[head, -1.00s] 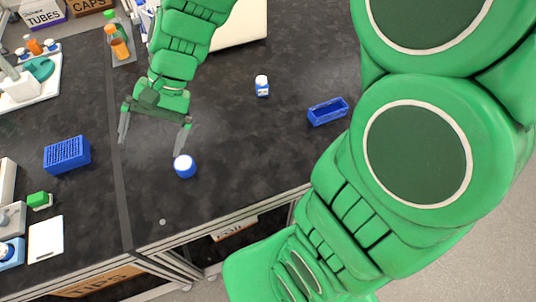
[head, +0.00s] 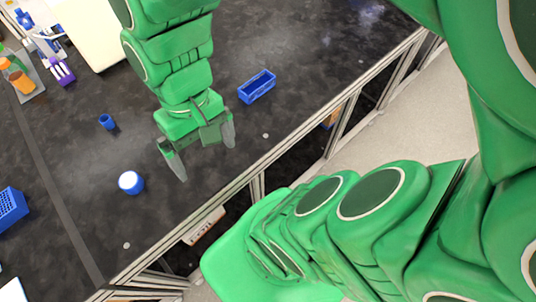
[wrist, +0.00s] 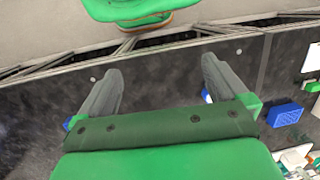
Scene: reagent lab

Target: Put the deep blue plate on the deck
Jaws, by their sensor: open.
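The deep blue plate (head: 10,210), a blue block with rows of holes, is cut by the left edge of the head view. In the wrist view the plate (wrist: 285,114) lies on the dark bench at the right. My gripper (head: 206,162) is open and empty above the bench, well to the right of the plate in the head view. In the wrist view my gripper (wrist: 162,72) has its fingers wide apart with only bench between them. I cannot make out for certain which surface is the deck.
A blue jar with a white top (head: 131,182) stands between plate and gripper. A small blue cup (head: 106,121) and an open blue trough (head: 257,86) are farther back. Orange-topped bottles (head: 20,80) and a purple rack (head: 61,72) are at the upper left. The bench's front edge is close to my gripper.

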